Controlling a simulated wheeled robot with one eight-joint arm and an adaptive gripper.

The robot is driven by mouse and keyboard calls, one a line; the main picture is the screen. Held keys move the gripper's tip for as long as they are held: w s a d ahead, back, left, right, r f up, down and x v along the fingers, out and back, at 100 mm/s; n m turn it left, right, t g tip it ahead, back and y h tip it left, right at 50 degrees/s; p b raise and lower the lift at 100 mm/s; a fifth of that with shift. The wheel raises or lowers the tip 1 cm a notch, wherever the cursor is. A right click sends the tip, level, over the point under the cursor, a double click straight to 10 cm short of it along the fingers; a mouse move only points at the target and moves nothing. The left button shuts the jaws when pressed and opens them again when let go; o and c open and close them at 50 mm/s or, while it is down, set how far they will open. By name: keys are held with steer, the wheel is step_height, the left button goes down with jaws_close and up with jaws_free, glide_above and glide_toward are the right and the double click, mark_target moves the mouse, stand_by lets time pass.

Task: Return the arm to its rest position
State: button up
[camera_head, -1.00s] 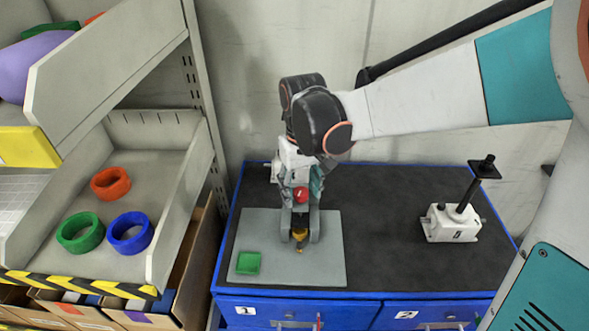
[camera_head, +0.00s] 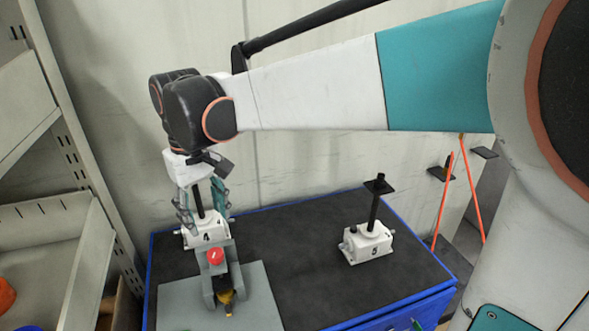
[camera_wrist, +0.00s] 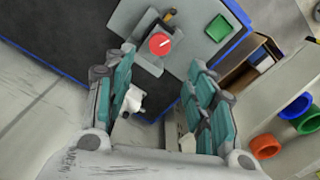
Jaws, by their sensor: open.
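My gripper (camera_head: 203,212) hangs pointing down at the end of my arm, above the left part of the workbench. Its teal-padded fingers are apart, with nothing between them; the wrist view shows the open gripper (camera_wrist: 158,78) too. In the head view it overlaps white screw jack 4 (camera_head: 207,234), hiding part of its post; I cannot tell the exact gap. A grey fixture with a red knob (camera_head: 215,257) stands in front of the jack on a grey plate (camera_head: 262,300). The knob also shows in the wrist view (camera_wrist: 160,43), apart from the fingers.
White screw jack 5 (camera_head: 367,245) stands on the right of the dark benchtop (camera_head: 300,260), with clear surface between the jacks. A shelf rack (camera_head: 62,140) stands at the left.

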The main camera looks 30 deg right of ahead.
steer(key=shift+s, duration=0.15)
steer(key=s+d+f+m+t+b, duration=0.1)
steer(key=s+d+f+t+b, duration=0.2)
steer(key=s+d+f+b, duration=0.2)
steer(key=s+d+f+m+t+b, duration=0.1)
steer(key=s+d+f+t+b, duration=0.3)
steer(key=s+f+b, duration=0.5)
step_height(320, 180, down, 6)
steer(key=shift+s+d+r+m+b, duration=0.2)
steer(key=shift+d+m+b, duration=0.3)
steer(key=shift+b, duration=0.55)
